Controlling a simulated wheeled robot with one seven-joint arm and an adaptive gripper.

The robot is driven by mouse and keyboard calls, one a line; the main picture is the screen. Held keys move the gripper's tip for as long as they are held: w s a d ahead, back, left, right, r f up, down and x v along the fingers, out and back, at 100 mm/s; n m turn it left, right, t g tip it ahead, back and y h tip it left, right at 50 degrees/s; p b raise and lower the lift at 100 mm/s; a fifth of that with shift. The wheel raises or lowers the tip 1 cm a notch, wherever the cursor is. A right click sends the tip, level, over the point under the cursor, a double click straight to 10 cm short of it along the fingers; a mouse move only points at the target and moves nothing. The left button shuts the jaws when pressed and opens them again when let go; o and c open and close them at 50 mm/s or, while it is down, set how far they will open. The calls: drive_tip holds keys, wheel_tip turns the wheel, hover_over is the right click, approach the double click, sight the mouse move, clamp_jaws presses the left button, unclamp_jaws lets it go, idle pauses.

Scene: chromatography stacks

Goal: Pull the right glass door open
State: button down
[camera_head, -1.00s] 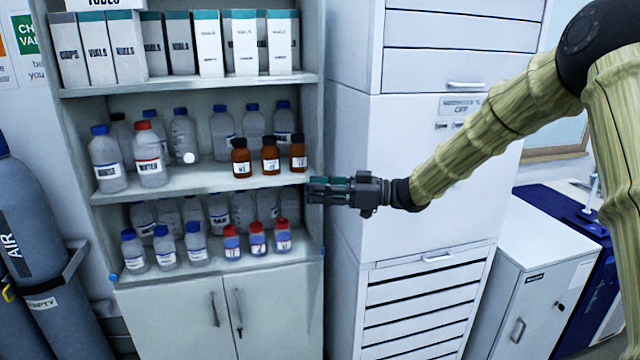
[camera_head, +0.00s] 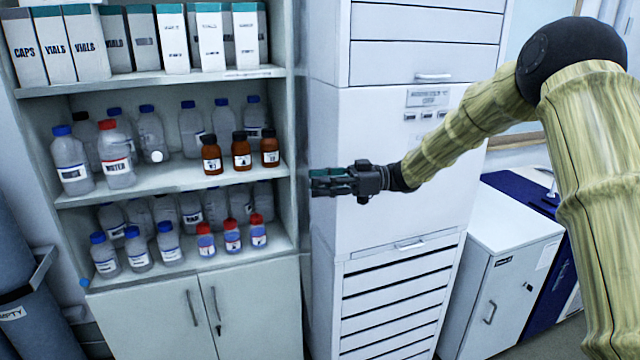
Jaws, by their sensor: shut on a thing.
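The shelf cabinet (camera_head: 180,184) stands at left, its shelves of bottles in plain sight. The right glass door (camera_head: 303,130) is hard to make out. Only a thin, greyish upright strip shows at the cabinet's right edge, so its angle is unclear. My gripper (camera_head: 318,182) is level with the middle shelf, just right of that edge and in front of the white drawer cabinet. It points left and is shut on the door's edge or handle; the fingers hide the exact contact. No left glass door can be made out.
A tall white drawer cabinet (camera_head: 395,255) stands close on the right. A low white cabinet (camera_head: 510,235) is beyond it. Solid lower doors (camera_head: 155,315) sit under the shelves. A grey gas cylinder (camera_head: 12,230) stands at far left.

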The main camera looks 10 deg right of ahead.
drive_tip(key=c, duration=1.1)
unclamp_jaws()
drive_tip(key=shift+c, duration=0.2)
drive_tip(key=d, duration=1.2)
drive_tip(key=shift+w, duration=0.35)
